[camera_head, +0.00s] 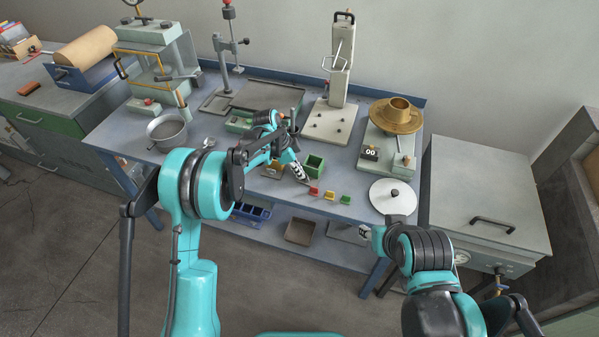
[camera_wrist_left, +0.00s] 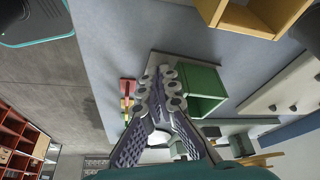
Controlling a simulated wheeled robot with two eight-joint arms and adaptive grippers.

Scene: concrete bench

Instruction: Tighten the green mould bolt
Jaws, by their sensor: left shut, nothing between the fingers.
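The green mould (camera_head: 315,163) is an open-topped box near the middle of the bench. It shows larger in the left wrist view (camera_wrist_left: 209,92), right of my left gripper. My left gripper (camera_head: 305,180) is shut and empty at the mould's front left in the head view. Its fingertips (camera_wrist_left: 163,82) overlap the mould's near side in the wrist view; I cannot tell whether they touch it. I cannot make out the bolt, and the fingers may hide it. My right gripper (camera_head: 365,232) shows only partly, low beyond the bench's front edge; its jaw state is unclear.
A yellow mould (camera_head: 270,169) stands to the left, partly behind my arm. Red (camera_head: 314,191), yellow (camera_head: 329,195) and green (camera_head: 346,199) small pieces lie in front. A white disc (camera_head: 379,199) and a scale with a brass pan (camera_head: 390,118) are at right.

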